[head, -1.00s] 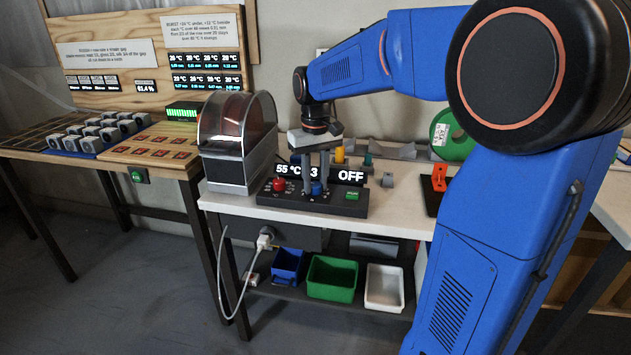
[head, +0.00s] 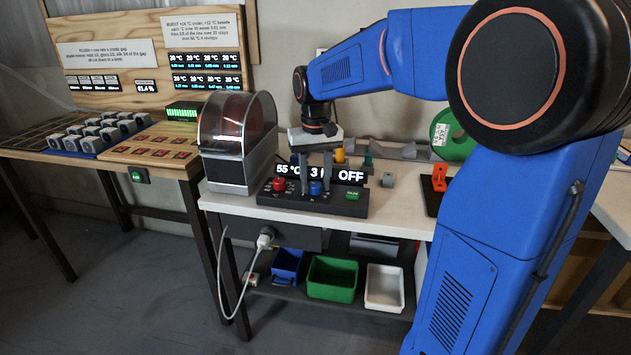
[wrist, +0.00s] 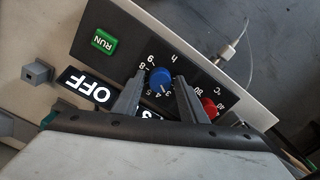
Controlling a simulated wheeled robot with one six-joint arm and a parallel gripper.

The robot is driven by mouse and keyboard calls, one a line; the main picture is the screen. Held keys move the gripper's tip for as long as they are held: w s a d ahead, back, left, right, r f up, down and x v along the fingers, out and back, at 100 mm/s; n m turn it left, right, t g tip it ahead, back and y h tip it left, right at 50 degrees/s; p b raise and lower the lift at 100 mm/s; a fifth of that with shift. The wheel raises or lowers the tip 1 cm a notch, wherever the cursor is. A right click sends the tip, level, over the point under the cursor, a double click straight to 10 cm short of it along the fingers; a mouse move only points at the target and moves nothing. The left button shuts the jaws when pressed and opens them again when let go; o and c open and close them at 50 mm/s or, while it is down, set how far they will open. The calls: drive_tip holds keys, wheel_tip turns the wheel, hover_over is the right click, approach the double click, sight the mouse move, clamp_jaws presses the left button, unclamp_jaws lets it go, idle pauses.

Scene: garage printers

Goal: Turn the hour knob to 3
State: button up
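The hour knob (head: 316,188) is blue and sits on the sloping front of the dark control panel (head: 333,207). The wrist view shows the blue knob (wrist: 160,78) inside a printed number ring marked h; its pointer appears to be near the 3, though small. The panel display (head: 351,176) reads 55 °C, a 3 partly followed by a hidden letter, and OFF. My gripper (head: 315,179) points down just above the knob. In the wrist view my gripper (wrist: 160,82) is open, its fingers apart on both sides of the knob, with nothing between them held.
A red knob (head: 279,184) is left of the blue one and a green RUN button (head: 353,194) is right. A clear-hooded dryer box (head: 232,142) stands close on the left. An orange-red part (head: 439,178) and a green spool (head: 447,135) are on the right.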

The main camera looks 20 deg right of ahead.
sight(316, 184)
drive_tip(key=shift+o, duration=0.3)
wheel_tip(316, 184, up, 17)
drive_tip(key=shift+r, duration=0.2)
idle(0.4)
idle(0.4)
drive_tip(key=s+f+n+t, duration=0.1)
drive_tip(key=s+f+t, duration=0.1)
drive_tip(key=s+f, duration=0.9)
drive_tip(key=s+a+f+n+t, duration=0.1)
drive_tip(key=s+f+t, duration=0.1)
drive_tip(key=s+f, duration=0.9)
drive_tip(key=s, duration=0.5)
drive_tip(key=shift+s+a+t, duration=0.2)
drive_tip(key=shift+s+t, duration=0.1)
drive_tip(key=shift+t, duration=0.1)
